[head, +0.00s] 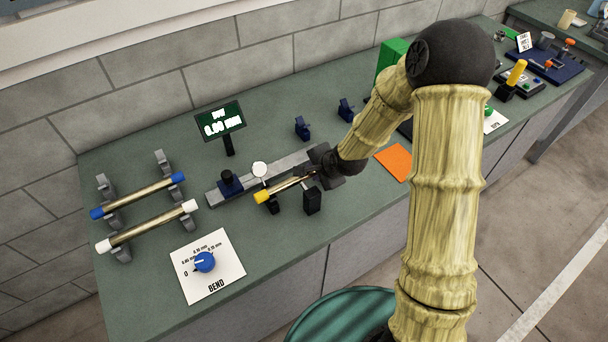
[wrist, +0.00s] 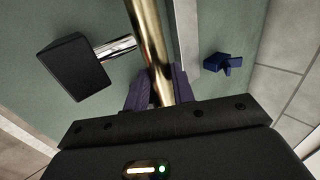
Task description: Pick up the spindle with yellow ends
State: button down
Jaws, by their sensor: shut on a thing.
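The spindle with yellow ends (head: 283,188) lies over the grey bench fixture in the head view. Its near yellow end (head: 261,197) shows at the left; its other end is hidden by my gripper and arm. My gripper (head: 312,178) is shut on the brass rod of this spindle, towards its right part. In the wrist view the brass rod (wrist: 150,40) runs up between the two dark fingers of my gripper (wrist: 159,88). I cannot tell whether the spindle still touches its supports.
A round white dial (head: 260,169) and a black block (head: 312,200) stand close to the spindle. Blue-ended and white-ended spindles (head: 140,197) (head: 150,222) lie on grey stands at left. A display (head: 220,120) stands behind. An orange mat (head: 393,162) lies at right.

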jog(key=shift+r, duration=0.15)
notch_tip(320, 180, up, 9)
jog(key=shift+w+f, duration=0.1)
jog(key=shift+f, duration=0.1)
jog(key=shift+r, duration=0.65)
jog(key=shift+a, duration=0.1)
